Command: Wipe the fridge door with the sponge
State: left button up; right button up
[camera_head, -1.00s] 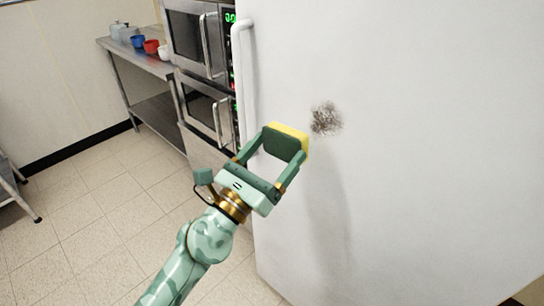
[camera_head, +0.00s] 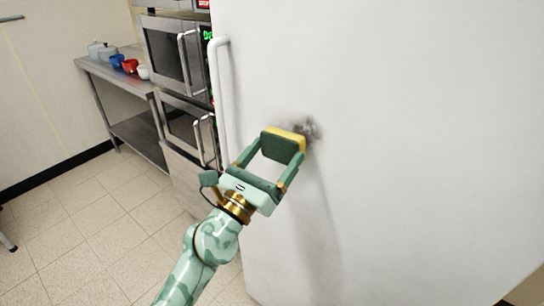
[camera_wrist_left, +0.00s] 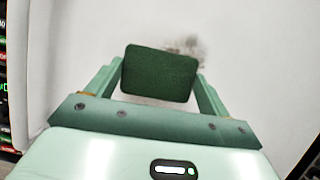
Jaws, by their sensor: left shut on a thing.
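The white fridge door (camera_head: 400,150) fills the right half of the head view. A dark, smudgy stain (camera_head: 308,126) marks it; part of the stain also shows behind the sponge in the left wrist view (camera_wrist_left: 188,44). My left gripper (camera_head: 278,160) is shut on the sponge (camera_head: 284,146), which has a dark green side towards me and a yellow side towards the door. The sponge overlaps the lower left of the stain in the head view. I cannot tell whether it touches the door. The sponge's green face (camera_wrist_left: 159,74) sits between the fingers in the left wrist view. My right gripper is out of view.
The fridge's vertical handle (camera_head: 220,95) stands left of the gripper. Two stacked microwaves (camera_head: 175,60) are beyond it. A steel table (camera_head: 118,75) with pots and coloured bowls is at the back left. The tiled floor (camera_head: 100,230) at left is mostly clear.

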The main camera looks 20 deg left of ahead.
pick_arm(q)
jog(key=shift+w+d, duration=0.1)
jog(key=shift+w, duration=0.2)
jog(key=shift+w+d, duration=0.15)
jog(key=shift+w, duration=0.3)
